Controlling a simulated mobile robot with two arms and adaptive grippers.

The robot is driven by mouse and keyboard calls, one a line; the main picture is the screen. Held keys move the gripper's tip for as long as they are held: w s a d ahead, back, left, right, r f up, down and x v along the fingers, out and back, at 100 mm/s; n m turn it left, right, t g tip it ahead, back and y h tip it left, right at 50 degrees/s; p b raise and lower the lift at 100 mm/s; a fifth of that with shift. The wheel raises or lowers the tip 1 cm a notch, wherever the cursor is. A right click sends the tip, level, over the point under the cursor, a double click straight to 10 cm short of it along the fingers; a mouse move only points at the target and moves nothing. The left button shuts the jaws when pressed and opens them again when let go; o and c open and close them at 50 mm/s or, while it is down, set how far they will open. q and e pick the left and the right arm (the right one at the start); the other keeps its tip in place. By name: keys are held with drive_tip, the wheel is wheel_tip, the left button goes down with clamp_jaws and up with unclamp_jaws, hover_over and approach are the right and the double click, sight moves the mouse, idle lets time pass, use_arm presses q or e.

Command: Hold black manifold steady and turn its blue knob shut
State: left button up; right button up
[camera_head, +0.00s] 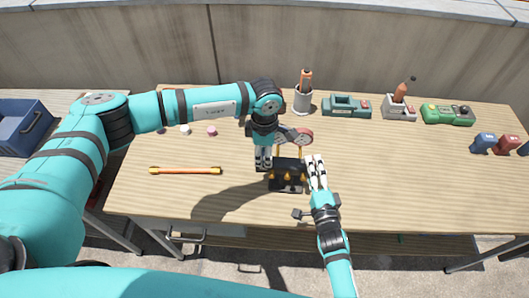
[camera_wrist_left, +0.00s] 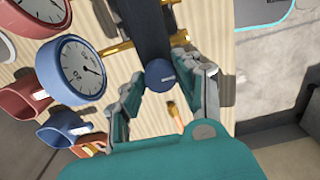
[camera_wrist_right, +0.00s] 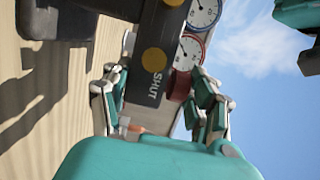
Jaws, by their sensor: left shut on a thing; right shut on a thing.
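The black manifold (camera_head: 289,187) lies near the middle of the table with brass fittings along its near side. A red-rimmed gauge (camera_head: 304,136) stands behind it; a blue-rimmed gauge (camera_wrist_left: 75,70) shows in the left wrist view. My left gripper (camera_head: 264,163) is at the manifold's left end, shut on the blue knob (camera_wrist_left: 160,75), which sits between its fingers. My right gripper (camera_head: 314,160) is at the right end, shut on the manifold.
A yellow-tipped red rod (camera_head: 185,170) lies left. A grey cup (camera_head: 302,100) and green devices (camera_head: 346,106) line the back. Blue (camera_head: 483,142) and red (camera_head: 508,145) items stand right. A blue crate (camera_head: 22,125) is far left.

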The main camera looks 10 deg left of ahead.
use_arm(q)
drive_tip(key=shift+w+a+r, duration=0.1)
use_arm(e)
drive_tip(key=shift+d+f, duration=0.1)
drive_tip(key=shift+f, duration=0.15)
use_arm(q)
drive_tip(key=o, duration=1.1)
use_arm(e)
drive_tip(key=shift+s, duration=0.1)
use_arm(q)
drive_tip(key=shift+o, duration=0.2)
wheel_tip(320, 180, up, 12)
use_arm(e)
drive_tip(key=o, duration=1.8)
drive_tip(key=shift+r, duration=0.15)
drive_tip(key=shift+o, duration=0.4)
drive_tip(key=shift+o, duration=0.8)
drive_tip(key=shift+r, duration=0.1)
